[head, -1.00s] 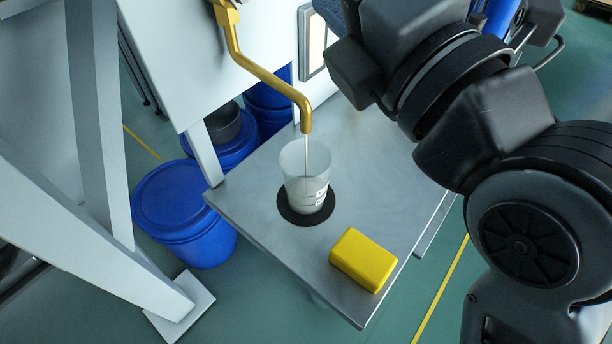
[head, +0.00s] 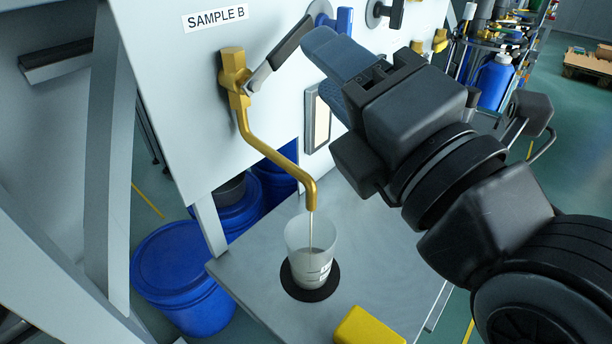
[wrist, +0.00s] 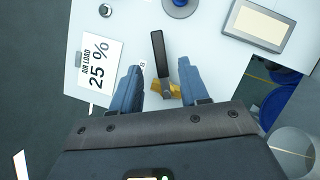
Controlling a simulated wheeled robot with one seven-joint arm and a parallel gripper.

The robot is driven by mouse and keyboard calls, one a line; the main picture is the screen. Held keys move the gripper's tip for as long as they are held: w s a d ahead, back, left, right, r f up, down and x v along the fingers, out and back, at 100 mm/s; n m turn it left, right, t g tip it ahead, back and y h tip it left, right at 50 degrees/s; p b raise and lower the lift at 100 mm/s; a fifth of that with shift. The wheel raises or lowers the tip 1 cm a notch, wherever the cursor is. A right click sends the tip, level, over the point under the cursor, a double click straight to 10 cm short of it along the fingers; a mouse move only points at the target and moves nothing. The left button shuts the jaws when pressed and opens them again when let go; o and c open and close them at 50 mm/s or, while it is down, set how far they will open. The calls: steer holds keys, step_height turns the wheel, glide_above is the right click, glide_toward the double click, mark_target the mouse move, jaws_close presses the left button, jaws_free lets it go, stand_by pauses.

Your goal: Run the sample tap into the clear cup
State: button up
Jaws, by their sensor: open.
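The brass sample tap (head: 236,85) sits on the white panel under a "SAMPLE B" label (head: 215,17). A thin stream runs from its spout (head: 311,192) into the clear cup (head: 298,238). The cup stands upright on a black round pad (head: 309,284) and holds whitish liquid. The tap's black lever (head: 285,50) slants up to the right. My gripper (head: 318,42) is at the lever's upper end. In the wrist view my gripper (wrist: 158,82) is open, with the lever (wrist: 159,55) between its blue fingers, apart from both.
A yellow block (head: 368,328) lies on the steel shelf (head: 255,285) near the cup. Blue drums (head: 180,270) stand below at left. A framed plate (head: 317,120) is on the panel. In the wrist view an "AIR LOAD 25 %" label (wrist: 97,67) is beside the fingers.

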mark_target(294, 47)
steer(key=w+a+m+g+y+p, duration=0.1)
steer(key=m+p, duration=0.3)
steer(key=m, duration=0.6)
steer(key=w+a+r+m+g+y+p, duration=0.1)
steer(key=w+m+g+p, duration=0.2)
steer(key=m, duration=0.8)
steer(key=w+a+m+g+y+p, duration=0.1)
steer(key=w+a+m+g+p, duration=0.1)
steer(key=m+p, duration=0.4)
steer(key=shift+w+r+m+y, duration=0.1)
steer(key=shift+w+m+y, duration=0.1)
steer(key=shift+m, duration=0.95)
steer(key=shift+w+r+m+y, duration=0.1)
steer(key=shift+w+m, duration=0.1)
steer(key=shift+m, duration=0.95)
